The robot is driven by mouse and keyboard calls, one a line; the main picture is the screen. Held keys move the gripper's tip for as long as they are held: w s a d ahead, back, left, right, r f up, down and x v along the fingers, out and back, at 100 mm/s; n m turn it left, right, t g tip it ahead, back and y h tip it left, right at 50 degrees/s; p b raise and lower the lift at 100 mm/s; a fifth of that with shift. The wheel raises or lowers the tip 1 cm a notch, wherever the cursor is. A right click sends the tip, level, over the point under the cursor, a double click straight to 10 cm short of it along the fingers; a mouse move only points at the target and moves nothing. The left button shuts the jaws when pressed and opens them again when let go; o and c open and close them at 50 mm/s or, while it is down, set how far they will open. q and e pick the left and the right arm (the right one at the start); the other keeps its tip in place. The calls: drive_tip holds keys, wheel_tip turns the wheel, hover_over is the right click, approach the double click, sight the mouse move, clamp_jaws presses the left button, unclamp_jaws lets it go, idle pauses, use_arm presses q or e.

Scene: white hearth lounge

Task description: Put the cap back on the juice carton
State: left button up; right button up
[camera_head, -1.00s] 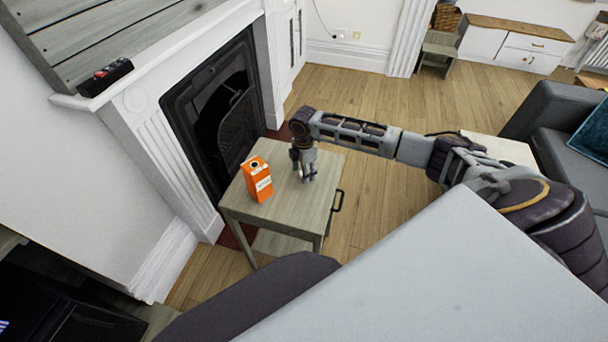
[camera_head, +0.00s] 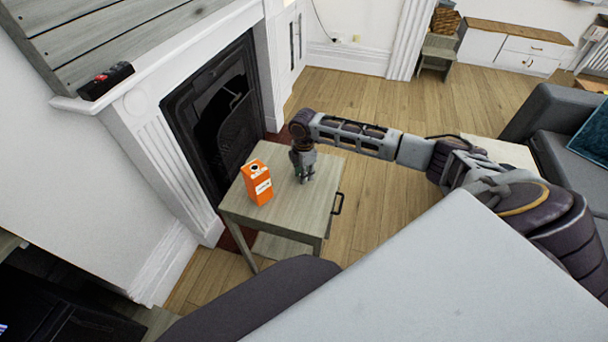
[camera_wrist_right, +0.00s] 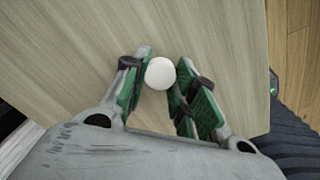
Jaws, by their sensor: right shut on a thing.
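The carton is not in the wrist view. My left gripper is not in view.
A white fireplace with a black grate (camera_head: 222,110) stands behind and left of the table. A grey sofa (camera_head: 565,125) is at the right. The wooden floor (camera_head: 375,215) right of the table is clear.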

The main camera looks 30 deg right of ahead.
drive_tip(key=shift+r, duration=0.75)
use_arm(q)
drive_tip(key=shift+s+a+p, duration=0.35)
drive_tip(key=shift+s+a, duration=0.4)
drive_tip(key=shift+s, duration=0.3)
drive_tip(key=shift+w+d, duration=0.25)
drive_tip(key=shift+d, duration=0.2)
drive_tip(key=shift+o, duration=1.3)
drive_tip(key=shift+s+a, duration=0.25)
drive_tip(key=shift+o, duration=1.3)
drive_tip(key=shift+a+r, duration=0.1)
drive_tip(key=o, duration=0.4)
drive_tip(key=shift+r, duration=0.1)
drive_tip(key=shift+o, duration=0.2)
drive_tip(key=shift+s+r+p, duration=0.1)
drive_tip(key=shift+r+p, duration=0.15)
drive_tip(key=shift+p, duration=0.15)
use_arm(e)
wheel_tip(320, 180, up, 9)
